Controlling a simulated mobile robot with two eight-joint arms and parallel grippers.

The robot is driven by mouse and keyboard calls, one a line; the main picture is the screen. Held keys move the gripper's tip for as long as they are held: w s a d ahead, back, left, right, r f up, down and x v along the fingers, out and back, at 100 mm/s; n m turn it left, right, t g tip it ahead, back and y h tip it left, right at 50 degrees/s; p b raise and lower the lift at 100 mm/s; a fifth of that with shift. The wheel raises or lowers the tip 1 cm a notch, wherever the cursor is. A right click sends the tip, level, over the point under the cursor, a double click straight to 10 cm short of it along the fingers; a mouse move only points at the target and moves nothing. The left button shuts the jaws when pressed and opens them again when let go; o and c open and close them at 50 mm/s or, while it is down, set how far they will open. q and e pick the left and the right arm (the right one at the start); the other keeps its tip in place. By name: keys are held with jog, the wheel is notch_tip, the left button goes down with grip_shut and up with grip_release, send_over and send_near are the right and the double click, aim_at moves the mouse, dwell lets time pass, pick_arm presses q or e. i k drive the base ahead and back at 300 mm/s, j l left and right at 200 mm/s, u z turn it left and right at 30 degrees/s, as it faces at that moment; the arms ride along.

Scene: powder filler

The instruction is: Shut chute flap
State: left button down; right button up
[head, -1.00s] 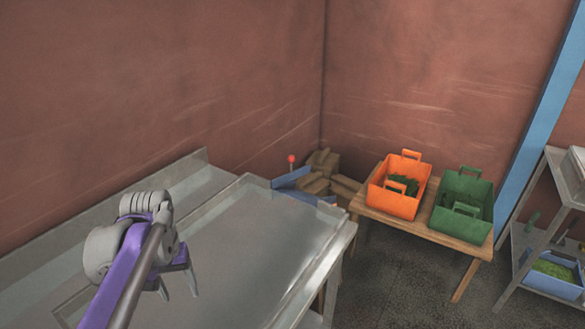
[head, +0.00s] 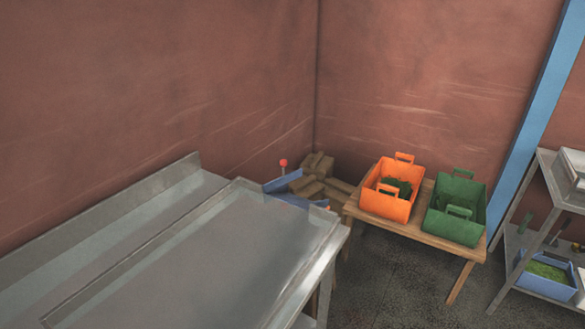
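A blue chute-like part (head: 284,180) with a red knob (head: 283,163) on a stick shows behind the far end of the metal table. The table edge hides its lower part. I cannot tell whether this is the chute of the task, nor whether any flap on it is open or shut. Neither of my grippers is in the head view.
A metal table (head: 190,262) fills the lower left. Brown blocks (head: 315,175) lie in the corner. An orange crate (head: 387,207) and a green crate (head: 452,226) stand on a wooden table (head: 415,233). A metal shelf (head: 545,205) holds a blue tray (head: 543,285) at the right. Dark floor lies between.

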aim_at(284, 179)
jog(key=i+l, duration=0.1)
jog(key=l, duration=0.4)
jog(key=i+l+u, duration=0.1)
jog(key=l, duration=0.4)
jog(key=i+l, duration=0.15)
jog(key=l, duration=0.2)
jog(key=i+l+u, duration=0.1)
jog(key=l, duration=0.2)
jog(key=i+l, duration=0.2)
jog(key=l, duration=0.15)
jog(key=i+l+u, duration=0.25)
jog(key=i+l, duration=0.55)
jog(key=l, duration=0.15)
jog(key=i+l, duration=0.15)
jog(key=i, duration=0.3)
jog(key=i+l+u, duration=0.1)
jog(key=i, duration=0.35)
